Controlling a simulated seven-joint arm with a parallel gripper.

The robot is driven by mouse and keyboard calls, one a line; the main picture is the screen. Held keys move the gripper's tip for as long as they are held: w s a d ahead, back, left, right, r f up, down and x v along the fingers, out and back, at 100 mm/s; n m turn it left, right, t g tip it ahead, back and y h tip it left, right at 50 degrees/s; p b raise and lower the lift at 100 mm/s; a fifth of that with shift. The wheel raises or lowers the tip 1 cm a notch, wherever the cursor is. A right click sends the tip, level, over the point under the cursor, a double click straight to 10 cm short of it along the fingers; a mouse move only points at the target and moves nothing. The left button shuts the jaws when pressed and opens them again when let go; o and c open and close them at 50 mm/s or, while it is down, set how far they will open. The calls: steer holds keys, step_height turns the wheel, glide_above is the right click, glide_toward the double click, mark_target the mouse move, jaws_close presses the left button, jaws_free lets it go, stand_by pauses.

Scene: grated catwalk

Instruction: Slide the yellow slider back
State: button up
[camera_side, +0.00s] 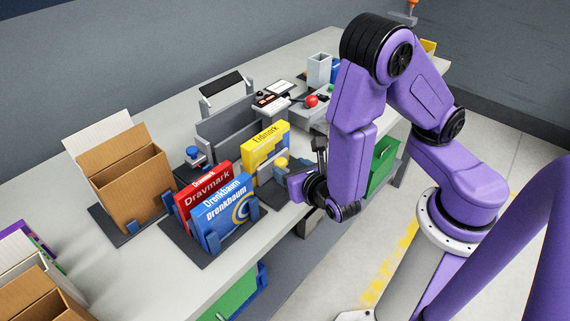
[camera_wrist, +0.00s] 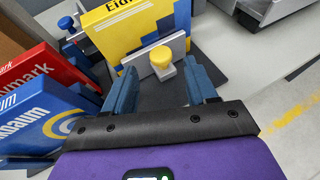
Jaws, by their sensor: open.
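The yellow slider (camera_wrist: 161,57) is a round yellow knob on a light grey block, set against a grey plate (camera_wrist: 172,48). In the side view the yellow knob (camera_side: 281,162) shows just left of my gripper (camera_side: 290,175), beside the yellow box. In the wrist view my gripper (camera_wrist: 160,76) has its two blue fingers spread wide, one on each side of the slider. The knob lies between and slightly ahead of the fingertips, and nothing is held. I cannot tell whether a finger touches the plate. The slider's track is mostly hidden.
A yellow Eidmark box (camera_side: 265,145) stands right behind the slider. Red (camera_side: 208,188) and blue (camera_side: 224,213) boxes stand in a rack to the left. A blue knob (camera_side: 193,153) sits farther back.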

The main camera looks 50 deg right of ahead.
mark_target(282, 162)
steer(key=shift+x, duration=2)
steer(key=c, duration=1)
steer(key=shift+s, duration=0.9)
steer(key=o, duration=1)
